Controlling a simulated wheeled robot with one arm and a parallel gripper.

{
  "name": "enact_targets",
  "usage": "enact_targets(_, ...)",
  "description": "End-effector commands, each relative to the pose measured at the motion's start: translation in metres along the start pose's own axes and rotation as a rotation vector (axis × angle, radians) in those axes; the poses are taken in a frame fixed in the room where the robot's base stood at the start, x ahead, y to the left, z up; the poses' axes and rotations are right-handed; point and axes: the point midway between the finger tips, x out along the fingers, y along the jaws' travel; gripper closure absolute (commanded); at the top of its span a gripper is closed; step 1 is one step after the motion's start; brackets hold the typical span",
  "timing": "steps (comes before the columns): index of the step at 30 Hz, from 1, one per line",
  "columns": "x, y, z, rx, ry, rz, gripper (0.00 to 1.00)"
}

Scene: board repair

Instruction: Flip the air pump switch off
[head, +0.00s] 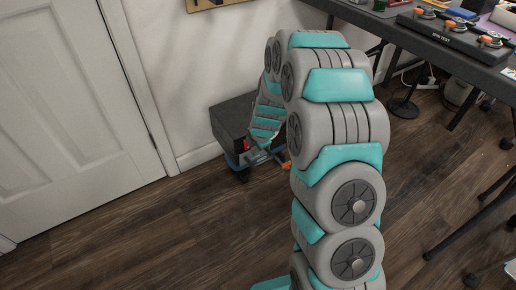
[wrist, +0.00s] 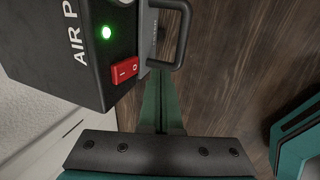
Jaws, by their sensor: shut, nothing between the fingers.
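The air pump (wrist: 85,65) is a dark box with white lettering, at the upper left of the wrist view. Its red rocker switch (wrist: 125,70), marked "I" and "O", sits near the box's edge. A green light (wrist: 107,32) beside it is lit. My gripper (wrist: 161,88) is shut and empty, its teal fingers just right of the switch and close to the pump's metal handle (wrist: 182,38). I cannot tell whether they touch anything. In the head view the pump (head: 232,120) stands low by the wall, with my gripper (head: 264,158) in front of it, partly hidden.
A white door (head: 70,110) and wall are left of and behind the pump. A dark workbench (head: 440,45) with several orange-knobbed fixtures stands at the upper right. Table legs and a stand base are below it. Wooden floor (head: 150,235) in front is clear.

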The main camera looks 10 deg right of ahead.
Motion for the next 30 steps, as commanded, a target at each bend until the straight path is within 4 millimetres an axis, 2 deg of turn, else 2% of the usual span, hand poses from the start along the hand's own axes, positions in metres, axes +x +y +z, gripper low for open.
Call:
enact_targets(3,0.006,0.013,0.001,0.000,-0.001,0.001,1.00)
enact_targets(8,0.010,0.021,0.000,0.000,0.001,-0.001,1.00)
enact_targets(20,0.011,0.023,0.000,0.000,0.001,0.002,1.00)
enact_targets(27,0.021,0.024,0.001,0.004,-0.001,0.074,1.00)
enact_targets(28,0.015,0.026,0.002,0.002,-0.003,0.068,1.00)
enact_targets(30,0.013,0.026,0.002,0.002,-0.003,0.065,1.00)
